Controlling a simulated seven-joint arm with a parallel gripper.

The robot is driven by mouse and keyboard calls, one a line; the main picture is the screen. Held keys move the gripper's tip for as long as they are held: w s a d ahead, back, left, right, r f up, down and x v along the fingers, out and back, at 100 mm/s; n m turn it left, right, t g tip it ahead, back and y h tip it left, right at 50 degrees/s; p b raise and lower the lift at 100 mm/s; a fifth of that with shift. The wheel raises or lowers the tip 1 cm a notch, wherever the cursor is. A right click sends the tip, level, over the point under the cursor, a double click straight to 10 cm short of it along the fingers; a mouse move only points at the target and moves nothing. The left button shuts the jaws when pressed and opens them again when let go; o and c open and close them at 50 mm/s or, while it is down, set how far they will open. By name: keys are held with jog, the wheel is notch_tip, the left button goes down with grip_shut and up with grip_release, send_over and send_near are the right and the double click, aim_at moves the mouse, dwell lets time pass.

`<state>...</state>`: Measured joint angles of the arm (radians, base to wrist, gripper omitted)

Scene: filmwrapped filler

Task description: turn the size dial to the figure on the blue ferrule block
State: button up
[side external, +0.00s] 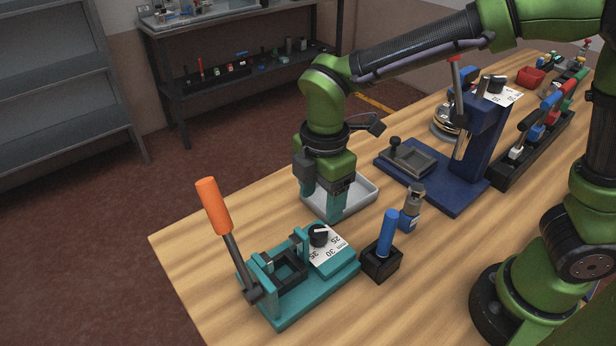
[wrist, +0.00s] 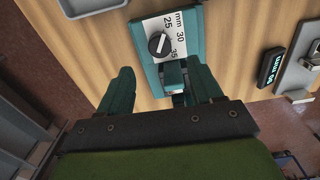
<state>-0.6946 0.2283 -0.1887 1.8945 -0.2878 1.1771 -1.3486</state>
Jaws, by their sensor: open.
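The size dial (side external: 318,235) is a black knob with a white line on a white plate marked 25, 30, 35 and mm, on a teal tool with an orange lever. In the wrist view the dial (wrist: 158,44) shows its line running roughly towards the 25; which end points is unclear. A small block with a blue lower part and grey top (side external: 408,218) may be the ferrule block; its figure is unreadable. My gripper (side external: 337,205) is open and empty, above and behind the dial. In the wrist view its fingers (wrist: 161,92) are apart, short of the dial.
A black block (side external: 381,264) with a blue upright stands right of the teal tool. A pale tray (side external: 367,187) is behind my gripper. A navy press (side external: 460,195) stands further back. A dark display with cyan figures (wrist: 270,66) lies right in the wrist view.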

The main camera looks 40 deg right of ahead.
aim_at(319, 231)
notch_tip(319, 231, down, 8)
jog(key=shift+w+f, duration=0.1)
jog(key=shift+f, duration=0.05)
dwell(0.3)
jog(key=c, duration=1.1)
jog(key=shift+o, duration=0.2)
